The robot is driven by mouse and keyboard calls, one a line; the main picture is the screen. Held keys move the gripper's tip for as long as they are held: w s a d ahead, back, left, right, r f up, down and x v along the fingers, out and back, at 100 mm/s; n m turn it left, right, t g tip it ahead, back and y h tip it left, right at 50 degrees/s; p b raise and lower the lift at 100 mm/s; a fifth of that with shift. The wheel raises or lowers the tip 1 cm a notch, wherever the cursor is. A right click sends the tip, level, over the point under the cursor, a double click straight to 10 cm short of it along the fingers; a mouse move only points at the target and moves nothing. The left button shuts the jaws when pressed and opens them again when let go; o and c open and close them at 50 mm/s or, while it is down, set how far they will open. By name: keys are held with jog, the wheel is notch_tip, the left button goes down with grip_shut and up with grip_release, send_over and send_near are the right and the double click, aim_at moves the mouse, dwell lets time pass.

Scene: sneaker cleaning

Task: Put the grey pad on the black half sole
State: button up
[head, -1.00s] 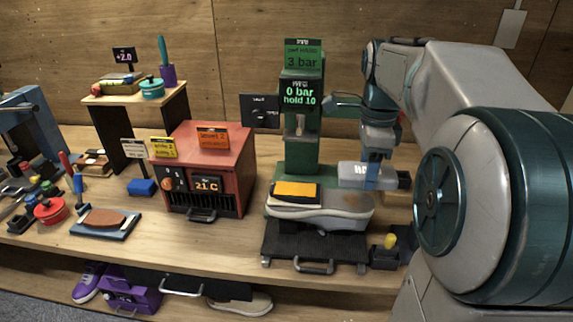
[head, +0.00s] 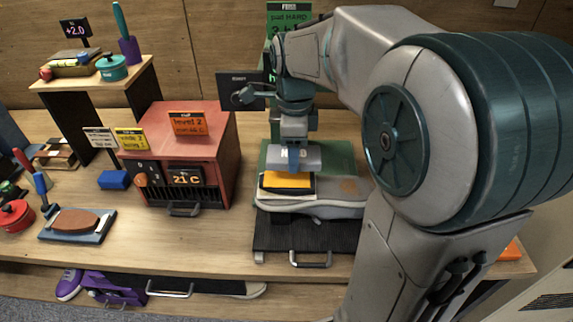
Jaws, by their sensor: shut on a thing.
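The grey pad (head: 280,157) is a light grey block in my gripper (head: 296,164). My gripper points down, with a blue finger across the front of the pad. The black half sole (head: 264,188) lies on the grey shoe (head: 330,206), with an orange layer (head: 288,180) on top. I cannot tell whether that layer is a separate piece. In the head view the pad sits just above and behind the orange layer and overlaps its back edge. I cannot tell whether they touch.
The shoe rests on a black tray (head: 290,238) with a front handle. A green press (head: 342,153) stands behind it, partly hidden by my arm. A red oven (head: 190,150) is to the left. A blue board (head: 78,225) with a brown piece lies farther left.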

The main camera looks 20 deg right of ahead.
aim_at(287, 179)
jog(key=shift+w+a+f, duration=0.1)
jog(key=shift+a+f, duration=0.4)
jog(key=shift+a, duration=0.2)
jog(key=shift+f, duration=1.95)
jog(key=shift+f, duration=0.15)
jog(key=o, duration=1.1)
